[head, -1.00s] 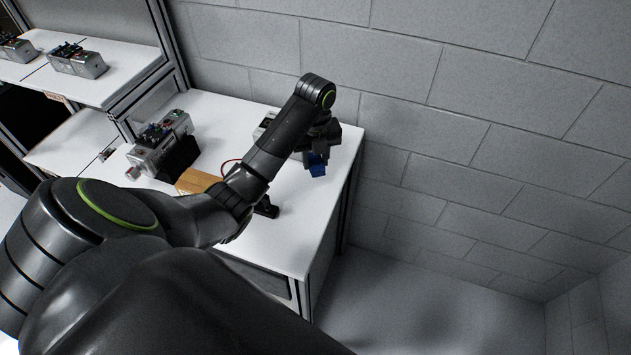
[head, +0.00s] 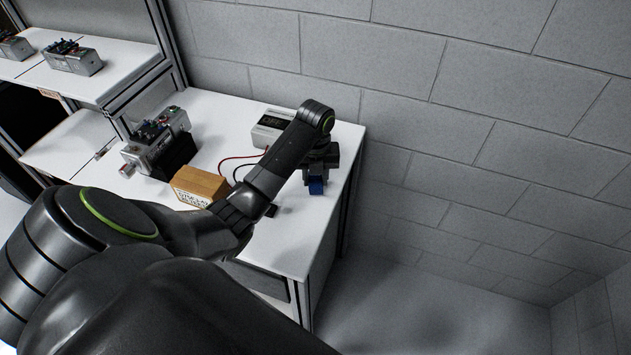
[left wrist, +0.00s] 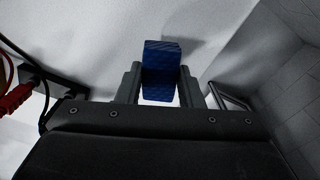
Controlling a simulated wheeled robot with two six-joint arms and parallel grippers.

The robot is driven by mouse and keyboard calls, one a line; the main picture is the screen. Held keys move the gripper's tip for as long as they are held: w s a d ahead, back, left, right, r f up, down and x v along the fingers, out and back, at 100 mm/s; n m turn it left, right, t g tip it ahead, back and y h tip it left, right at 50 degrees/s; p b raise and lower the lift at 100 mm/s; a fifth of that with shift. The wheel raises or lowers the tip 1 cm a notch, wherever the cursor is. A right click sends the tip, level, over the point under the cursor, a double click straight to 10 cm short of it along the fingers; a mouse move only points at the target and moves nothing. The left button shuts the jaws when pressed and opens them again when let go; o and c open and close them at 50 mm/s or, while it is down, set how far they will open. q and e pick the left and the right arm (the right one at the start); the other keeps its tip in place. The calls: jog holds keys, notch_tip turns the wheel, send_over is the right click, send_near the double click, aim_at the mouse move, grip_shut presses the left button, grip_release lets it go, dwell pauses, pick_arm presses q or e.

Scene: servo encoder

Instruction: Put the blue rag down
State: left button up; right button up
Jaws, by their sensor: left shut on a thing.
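The blue rag (head: 316,186) is held at the tip of my left gripper (head: 317,178), over the right part of the white table (head: 285,238). In the left wrist view the rag (left wrist: 161,62) is a small folded blue block between the two fingers of the left gripper (left wrist: 160,88), which are shut on it. A shadow lies on the white surface beside the rag. I cannot tell whether the rag touches the table. My right gripper is in neither view.
A wooden box with a label (head: 199,184), a servo unit (head: 158,146) and a grey meter with red and black leads (head: 268,128) stand on the table. A block wall (head: 450,120) is behind. The table's right edge is close to the rag.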

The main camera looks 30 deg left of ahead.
pick_arm(q)
jog(key=shift+f, duration=0.9)
jog(key=shift+f, duration=0.15)
jog(key=o, duration=0.9)
